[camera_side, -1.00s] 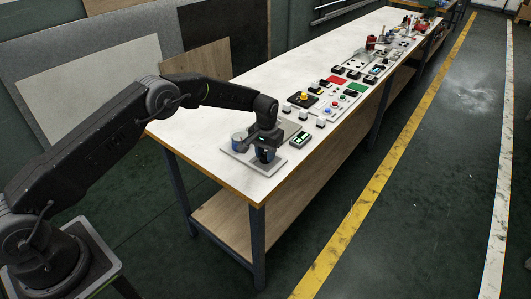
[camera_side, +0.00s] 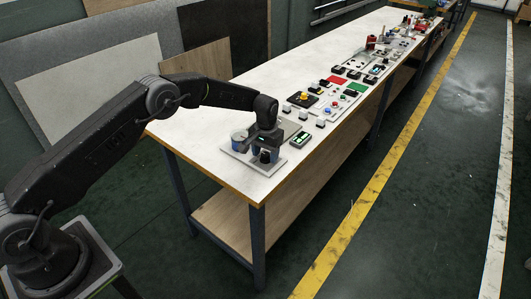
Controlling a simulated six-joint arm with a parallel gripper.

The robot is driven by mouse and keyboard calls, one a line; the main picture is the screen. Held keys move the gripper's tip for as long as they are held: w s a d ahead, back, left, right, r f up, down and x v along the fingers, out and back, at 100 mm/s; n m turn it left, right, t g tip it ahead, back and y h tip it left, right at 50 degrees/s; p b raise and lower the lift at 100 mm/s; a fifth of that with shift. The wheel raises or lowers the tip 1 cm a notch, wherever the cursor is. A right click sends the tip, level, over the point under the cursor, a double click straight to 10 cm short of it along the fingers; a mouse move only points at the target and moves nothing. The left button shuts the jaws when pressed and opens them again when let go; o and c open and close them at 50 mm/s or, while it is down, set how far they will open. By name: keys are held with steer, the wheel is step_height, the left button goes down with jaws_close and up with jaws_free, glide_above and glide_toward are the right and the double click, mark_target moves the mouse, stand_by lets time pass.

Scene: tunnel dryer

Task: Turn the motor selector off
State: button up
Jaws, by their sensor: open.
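My gripper (camera_side: 264,150) is open and points down over a light grey plate (camera_side: 235,157) at the near end of the white bench. A dark knob (camera_side: 265,157) shows on the plate right at my fingertips; I take it for the motor selector. My gripper partly hides it, so I cannot tell which way it points or whether the fingers touch it. A round blue and grey part (camera_side: 239,137) sits on the same plate, left of my gripper.
A dark device with a green display (camera_side: 299,140) lies just right of the plate. Several switches and panels, with a red pad (camera_side: 337,80) and a green pad (camera_side: 356,88), fill the bench farther back. The bench top (camera_side: 215,125) left of the plate is clear.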

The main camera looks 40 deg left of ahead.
step_height(320, 180, up, 14)
steer(key=shift+d, duration=0.15)
stand_by(0.3)
step_height(320, 180, up, 12)
steer(key=f+t, duration=0.1)
glide_above(266, 154)
steer(key=s, duration=0.7)
steer(key=s+r+t, duration=0.2)
steer(key=s+r, duration=0.5)
steer(key=s, duration=0.1)
steer(key=s+f+m+t, duration=0.1)
steer(key=s+f+t, duration=0.1)
steer(key=s, duration=2.2)
steer(key=shift+s+d+m+t, duration=0.15)
steer(key=shift+d+m+t, duration=0.15)
steer(key=shift+d+m, duration=0.1)
